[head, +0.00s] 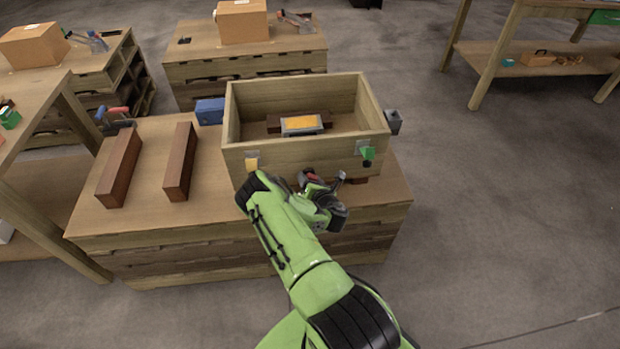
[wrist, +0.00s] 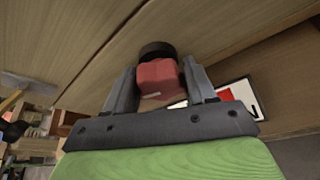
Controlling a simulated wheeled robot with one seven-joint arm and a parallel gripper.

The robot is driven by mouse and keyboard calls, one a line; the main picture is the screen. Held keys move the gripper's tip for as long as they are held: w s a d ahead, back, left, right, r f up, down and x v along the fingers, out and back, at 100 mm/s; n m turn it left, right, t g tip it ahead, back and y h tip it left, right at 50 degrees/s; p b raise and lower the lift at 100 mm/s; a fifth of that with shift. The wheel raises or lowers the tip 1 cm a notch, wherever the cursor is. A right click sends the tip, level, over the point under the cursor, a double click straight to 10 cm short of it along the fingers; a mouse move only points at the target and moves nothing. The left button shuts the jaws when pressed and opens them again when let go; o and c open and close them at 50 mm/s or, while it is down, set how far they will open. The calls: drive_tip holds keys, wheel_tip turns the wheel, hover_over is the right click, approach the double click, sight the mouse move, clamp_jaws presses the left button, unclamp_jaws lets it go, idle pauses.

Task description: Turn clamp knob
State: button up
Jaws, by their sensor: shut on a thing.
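In the wrist view, a red knob (wrist: 158,80) with a dark round part (wrist: 157,50) behind it sits between the two grey fingers of my gripper (wrist: 160,88). The fingers are shut on the red knob, one on each side. In the head view, my gripper (head: 318,183) is at the front wall of the open wooden box (head: 290,160), and a bit of red shows there. My arm hides most of the knob and the lower front of the box in that view.
The box stands on a wooden pallet table (head: 150,215) and holds a grey device with a yellow top (head: 302,123). Two brown beams (head: 120,168) (head: 180,162) and a blue box (head: 210,111) lie to its left. A green part (head: 368,153) is on the box's front right.

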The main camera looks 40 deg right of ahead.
drive_tip(key=m+t, duration=0.1)
drive_tip(key=m, duration=0.1)
drive_tip(key=m+t+y, duration=0.1)
drive_tip(key=m, duration=0.1)
drive_tip(key=shift+d+m+y, duration=0.1)
drive_tip(key=shift+m+y, duration=0.2)
drive_tip(key=shift+m, duration=0.1)
drive_tip(key=m+t+b, duration=0.1)
drive_tip(key=m+t, duration=0.1)
drive_tip(key=m, duration=0.2)
drive_tip(key=shift+s+f+m, duration=0.1)
drive_tip(key=shift+m, duration=0.2)
drive_tip(key=shift+t, duration=0.3)
drive_tip(key=o, duration=0.9)
drive_tip(key=shift+o, duration=0.2)
